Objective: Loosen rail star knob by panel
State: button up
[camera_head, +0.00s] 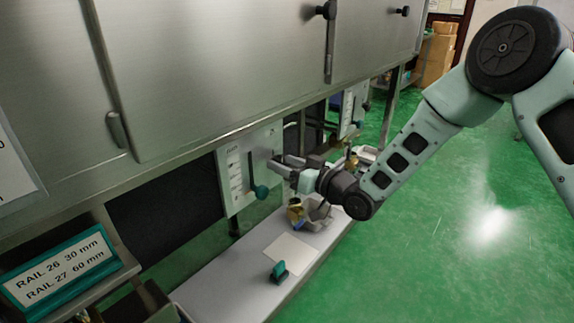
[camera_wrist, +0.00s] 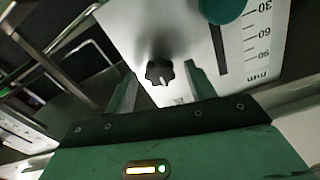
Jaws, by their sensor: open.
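The rail star knob (camera_wrist: 159,72) is a small black lobed knob on the white scale panel (camera_wrist: 185,32). My gripper (camera_wrist: 160,88) is open, and in the wrist view the knob shows between its two fingertips. I cannot tell whether either finger touches it. In the head view my gripper (camera_head: 283,165) is beside the right part of the white panel (camera_head: 232,183) under the steel cabinet. The star knob is hidden there behind my gripper. A teal round knob (camera_head: 261,191) sits at the low end of the panel's dark slot and shows at the top of the wrist view (camera_wrist: 222,8).
A second panel (camera_head: 352,108) stands farther back. A grey bench (camera_head: 235,290) below bears a pale sheet (camera_head: 289,255), a teal-handled item (camera_head: 279,271) and metal parts (camera_head: 312,213). A sign (camera_head: 62,268) reads RAIL 26 30 mm, RAIL 27 60 mm. The steel cabinet (camera_head: 210,70) hangs above; green floor is free at right.

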jog(key=c, duration=1)
jog(key=shift+n, duration=0.3)
jog(key=n+b, duration=1.3)
jog(key=b, duration=0.1)
jog(key=n+b, duration=1.4)
jog(key=b, duration=0.1)
jog(key=shift+s+f, duration=0.1)
jog(key=shift+f, duration=0.1)
jog(key=shift+r, duration=0.1)
